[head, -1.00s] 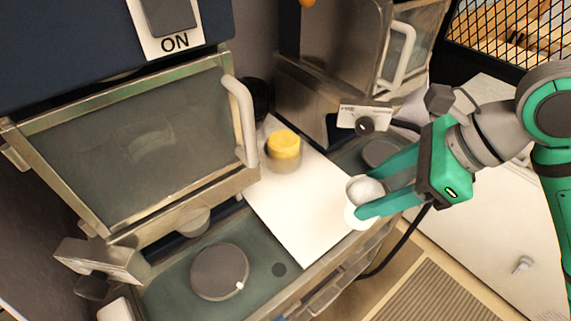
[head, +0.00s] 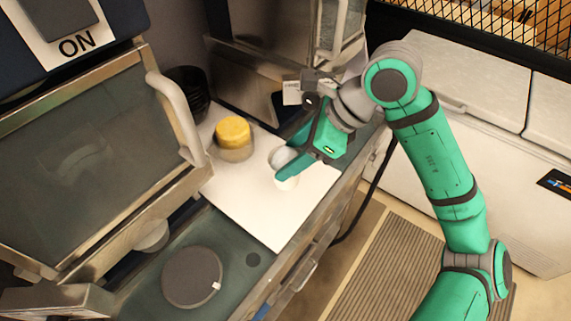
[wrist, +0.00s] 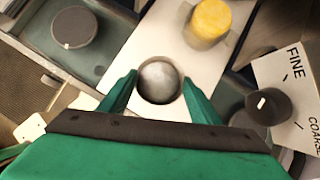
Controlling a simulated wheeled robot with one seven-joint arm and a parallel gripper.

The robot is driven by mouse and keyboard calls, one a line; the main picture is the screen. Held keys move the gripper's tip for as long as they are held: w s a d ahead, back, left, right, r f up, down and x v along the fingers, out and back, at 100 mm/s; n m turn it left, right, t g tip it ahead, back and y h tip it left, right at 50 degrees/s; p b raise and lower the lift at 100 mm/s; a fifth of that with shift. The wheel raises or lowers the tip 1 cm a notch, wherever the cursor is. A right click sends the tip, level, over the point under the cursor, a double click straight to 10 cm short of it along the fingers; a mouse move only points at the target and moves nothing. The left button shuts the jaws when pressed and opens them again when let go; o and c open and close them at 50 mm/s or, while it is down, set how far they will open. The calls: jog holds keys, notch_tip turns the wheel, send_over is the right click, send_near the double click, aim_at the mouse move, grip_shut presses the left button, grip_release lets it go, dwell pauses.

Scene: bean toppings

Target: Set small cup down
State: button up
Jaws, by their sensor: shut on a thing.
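The small cup (head: 287,181) is white outside with a grey metallic-looking inside. It is between the fingers of my gripper (head: 283,166), which is shut on it. In the wrist view the cup (wrist: 158,80) sits between the two green fingertips of my gripper (wrist: 158,88), its round mouth facing the camera. The cup is over the white board (head: 250,217); I cannot tell whether its base touches the board.
A container with a yellow top (head: 234,136) stands on the board behind the cup. A dark round container (head: 187,93) is at the back. A grinder knob (wrist: 268,106) is at right in the wrist view. The board's front part is clear.

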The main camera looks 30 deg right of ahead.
jog(key=shift+w+a+f, duration=0.1)
jog(key=shift+w+f, duration=0.5)
jog(key=shift+f, duration=0.15)
jog(key=shift+w+f, duration=0.2)
jog(key=shift+f, duration=0.7)
jog(key=shift+w+f, duration=0.15)
jog(key=shift+f, duration=0.75)
jog(key=shift+a+f, duration=0.1)
jog(key=o, duration=1.6)
jog(key=shift+s, duration=0.1)
jog(key=v, duration=1.2)
